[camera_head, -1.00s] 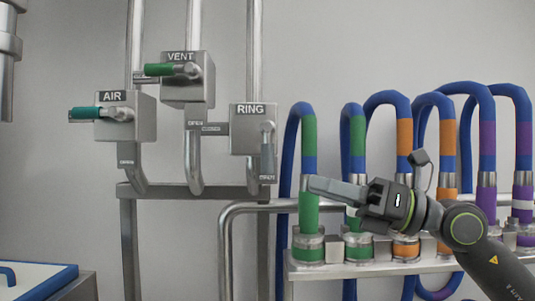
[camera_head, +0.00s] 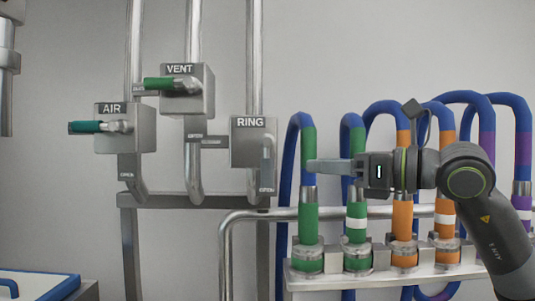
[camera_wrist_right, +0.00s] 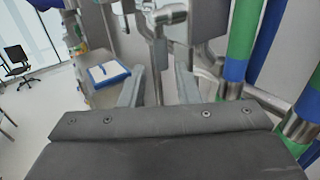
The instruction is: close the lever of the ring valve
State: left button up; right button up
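The RING valve box (camera_head: 247,150) is grey and hangs on a vertical pipe in the middle of the head view. Its grey lever (camera_head: 266,166) points straight down toward the OPEN label (camera_head: 267,189). My right gripper (camera_head: 312,166) is to the right of this lever, at about its height in the picture, with its fingers pointing left. A gap shows between the lever and the fingertips. In the right wrist view the two fingers (camera_wrist_right: 158,84) stand apart with nothing gripped between them. My left gripper is not in view.
The VENT valve (camera_head: 187,90) and AIR valve (camera_head: 125,127), both with green levers lying sideways, are to the left. Banded blue hoses (camera_head: 293,180) rise from a rack (camera_head: 350,270) below and behind my right arm. A blue-edged tray (camera_head: 40,286) is at the lower left.

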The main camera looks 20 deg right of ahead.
aim_at(273, 162)
jog(key=p+x, duration=0.5)
jog(key=x, duration=0.5)
jog(key=shift+w+a+r, duration=0.15)
jog(key=shift+a, duration=0.05)
jog(key=shift+w+a+p, duration=0.35)
jog(key=shift+w+a, duration=0.05)
jog(key=shift+w, duration=0.15)
grip_shut()
